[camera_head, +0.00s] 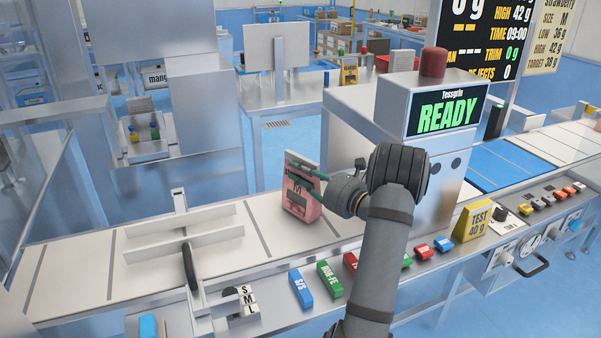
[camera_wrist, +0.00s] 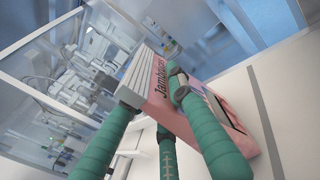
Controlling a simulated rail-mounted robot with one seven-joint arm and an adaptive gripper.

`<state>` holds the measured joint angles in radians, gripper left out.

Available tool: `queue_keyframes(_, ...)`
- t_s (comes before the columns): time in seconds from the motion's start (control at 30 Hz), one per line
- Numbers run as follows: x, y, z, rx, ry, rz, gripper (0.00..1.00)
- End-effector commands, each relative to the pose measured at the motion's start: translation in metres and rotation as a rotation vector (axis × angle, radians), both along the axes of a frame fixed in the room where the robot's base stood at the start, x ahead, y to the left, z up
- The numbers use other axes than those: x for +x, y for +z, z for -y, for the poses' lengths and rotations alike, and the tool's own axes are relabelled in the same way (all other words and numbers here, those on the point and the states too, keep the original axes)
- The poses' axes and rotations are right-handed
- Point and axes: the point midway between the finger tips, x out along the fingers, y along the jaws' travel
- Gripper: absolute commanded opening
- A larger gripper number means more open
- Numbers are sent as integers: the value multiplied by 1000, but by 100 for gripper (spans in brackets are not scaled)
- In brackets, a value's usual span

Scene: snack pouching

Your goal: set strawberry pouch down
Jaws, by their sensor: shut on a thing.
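The strawberry pouch (camera_head: 300,199) is pink with a pale top band and a dark label marked M. It stands about upright at the white conveyor belt (camera_head: 225,254), left of the READY machine. I cannot tell whether its base touches the belt. My gripper (camera_head: 308,178) has green fingers shut on the pouch's upper part from the right. In the wrist view the pouch (camera_wrist: 196,105) lies between the green fingers, with part of its printed name showing. The fingers hide part of its face.
The machine with the READY screen (camera_head: 447,114) stands right of my gripper. Coloured blocks (camera_head: 330,281) line the front ledge. A yellow TEST block (camera_head: 474,221) stands at right. The belt between rails and pouch is clear.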

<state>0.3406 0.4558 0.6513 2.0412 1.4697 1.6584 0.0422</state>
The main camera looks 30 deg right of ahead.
Motion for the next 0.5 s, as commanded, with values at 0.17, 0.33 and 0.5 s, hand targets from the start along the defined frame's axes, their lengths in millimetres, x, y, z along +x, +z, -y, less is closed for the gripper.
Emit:
queue_keyframes(0.17,0,-4,0,0,0,0,0)
queue_keyframes(0.33,0,-7,0,0,0,0,0)
queue_keyframes(0.5,0,-11,0,0,0,0,0)
